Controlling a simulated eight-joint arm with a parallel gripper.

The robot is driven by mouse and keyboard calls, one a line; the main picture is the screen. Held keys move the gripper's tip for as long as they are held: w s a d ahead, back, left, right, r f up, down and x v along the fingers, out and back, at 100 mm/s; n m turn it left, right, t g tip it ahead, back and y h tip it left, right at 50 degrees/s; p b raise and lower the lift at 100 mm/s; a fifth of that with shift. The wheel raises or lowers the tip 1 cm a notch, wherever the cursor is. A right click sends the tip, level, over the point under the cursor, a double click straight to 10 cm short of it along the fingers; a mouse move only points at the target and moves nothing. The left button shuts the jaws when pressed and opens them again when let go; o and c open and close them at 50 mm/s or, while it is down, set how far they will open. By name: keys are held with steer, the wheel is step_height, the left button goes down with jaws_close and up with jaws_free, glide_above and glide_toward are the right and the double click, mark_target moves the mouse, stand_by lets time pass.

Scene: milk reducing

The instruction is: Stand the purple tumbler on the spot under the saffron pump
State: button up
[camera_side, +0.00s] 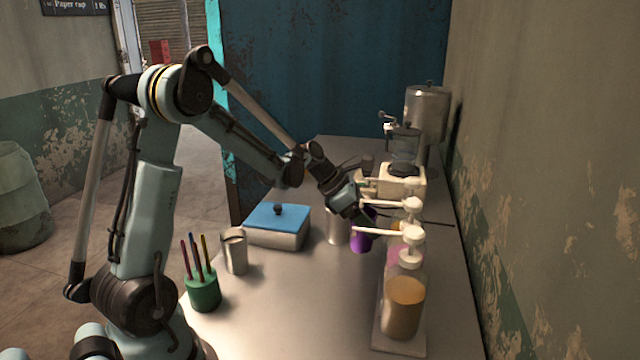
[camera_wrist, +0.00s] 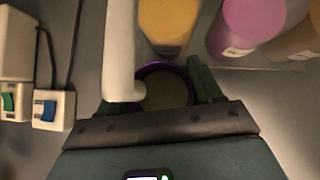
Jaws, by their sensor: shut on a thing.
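The purple tumbler (camera_side: 362,238) is upright between the fingers of my gripper (camera_side: 362,214), beside the pump row. In the wrist view, its purple rim (camera_wrist: 165,67) shows between the green fingers of my gripper (camera_wrist: 155,95), which is shut on it. The yellow bottle (camera_wrist: 168,22), which looks like the saffron one, stands just beyond the tumbler. A white pump spout (camera_wrist: 122,50) reaches over the tumbler's left edge. The tumbler's base and any spot under it are hidden, so I cannot tell whether it touches the table.
A pink bottle (camera_wrist: 247,25) and an amber bottle (camera_side: 403,305) share the row on a base plate (camera_side: 388,340). Metal cups (camera_side: 235,252), a blue-lidded box (camera_side: 278,218) and a green pen holder (camera_side: 203,290) stand left. A white-based machine (camera_side: 403,180) stands behind.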

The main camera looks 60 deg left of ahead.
steer(key=shift+f, duration=0.6)
steer(key=shift+w+d+f, duration=0.15)
steer(key=shift+f, duration=0.15)
steer(key=shift+f, duration=0.55)
steer(key=o, duration=1.2)
steer(key=shift+r, duration=0.4)
steer(key=v, duration=1.2)
steer(key=shift+r, duration=0.2)
